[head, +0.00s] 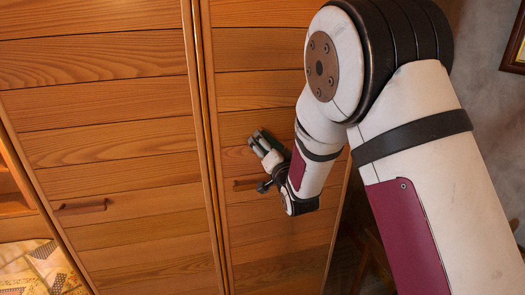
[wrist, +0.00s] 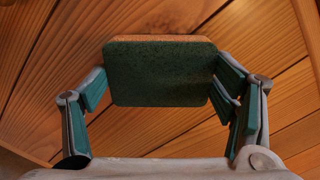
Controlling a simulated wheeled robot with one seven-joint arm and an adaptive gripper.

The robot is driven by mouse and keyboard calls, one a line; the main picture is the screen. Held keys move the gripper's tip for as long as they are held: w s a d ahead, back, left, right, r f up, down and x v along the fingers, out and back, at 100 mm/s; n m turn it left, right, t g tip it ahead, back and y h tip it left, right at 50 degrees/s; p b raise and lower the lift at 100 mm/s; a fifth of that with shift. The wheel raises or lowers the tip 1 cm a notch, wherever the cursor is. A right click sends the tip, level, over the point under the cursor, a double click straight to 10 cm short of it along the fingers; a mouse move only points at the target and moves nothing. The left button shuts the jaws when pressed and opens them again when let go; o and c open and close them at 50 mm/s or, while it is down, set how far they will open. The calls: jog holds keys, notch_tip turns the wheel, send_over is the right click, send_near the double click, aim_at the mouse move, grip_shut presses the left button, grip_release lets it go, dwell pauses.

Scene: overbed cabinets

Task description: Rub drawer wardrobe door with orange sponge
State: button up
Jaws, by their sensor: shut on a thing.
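The orange sponge (wrist: 160,75) is between my gripper's fingers in the wrist view. Its dark green face is toward the camera and a thin orange edge shows along its top. My gripper (head: 262,143) is shut on the sponge, in front of the right wooden door (head: 260,55) in the head view. The sponge is hard to make out there beside the green finger pads. Wooden planks (wrist: 55,35) fill the wrist view behind the sponge. Whether the sponge touches the door cannot be told.
A left wooden door (head: 100,115) has a bar handle (head: 80,207). The right door's handle (head: 246,184) is just below my gripper. Patterned bedding (head: 40,268) shows at lower left. A grey wall (head: 480,90) with a picture frame (head: 515,45) is at right.

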aim_at(243, 144)
jog(key=shift+w+d+b, duration=0.2)
jog(key=shift+w+d, duration=0.05)
jog(key=shift+d, duration=0.6)
jog(key=shift+w+d+b, duration=0.15)
jog(key=shift+w+d, duration=0.1)
jog(key=shift+d, duration=0.55)
jog(key=shift+w+d+b, duration=0.2)
jog(key=shift+w+d, duration=0.05)
jog(key=shift+d, duration=0.6)
jog(key=shift+s+a, duration=0.55)
jog(key=shift+a, duration=1.35)
jog(key=shift+s+a, duration=0.5)
jog(key=shift+a, duration=1.35)
jog(key=shift+s+a, duration=0.55)
jog(key=shift+a, duration=1.35)
jog(key=shift+w+r+b, duration=0.1)
jog(key=shift+b, duration=0.2)
jog(key=shift+d, duration=0.1)
